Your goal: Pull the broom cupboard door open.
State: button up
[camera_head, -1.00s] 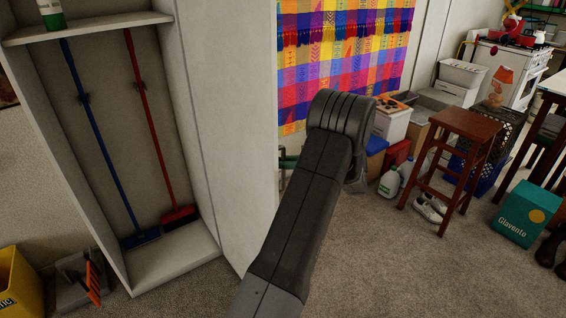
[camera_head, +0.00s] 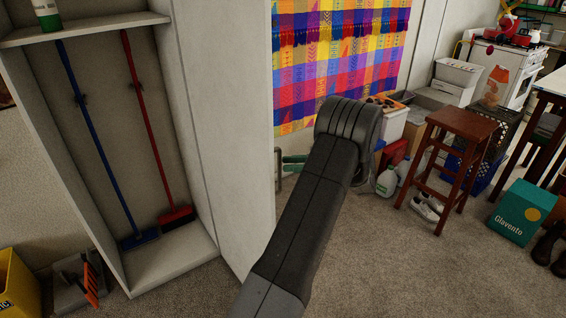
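The broom cupboard (camera_head: 172,262) stands open at the left, with a blue broom (camera_head: 97,140) and a red broom (camera_head: 150,125) inside. Its pale door (camera_head: 232,130) is swung wide and stands to the right of the opening. A thin handle (camera_head: 277,170) shows at the door's right edge. My dark arm hides the rest of the gripper.
A wooden stool (camera_head: 455,130) stands right of my arm, with white shoes under it and a teal box (camera_head: 522,212) beyond. Jugs (camera_head: 388,180) and boxes stand by the wall. A yellow box (camera_head: 18,285) is at lower left. Carpet in front is clear.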

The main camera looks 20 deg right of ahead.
jog(key=p+v, duration=0.3)
jog(key=p, duration=0.3)
jog(key=shift+s+d+r+p, duration=0.1)
jog(key=shift+d+r+p, duration=0.05)
jog(key=shift+d+p, duration=0.25)
jog(key=shift+a+b, duration=0.15)
jog(key=shift+b, duration=0.4)
jog(key=shift+b+x, duration=3.55)
jog(key=shift+b, duration=0.1)
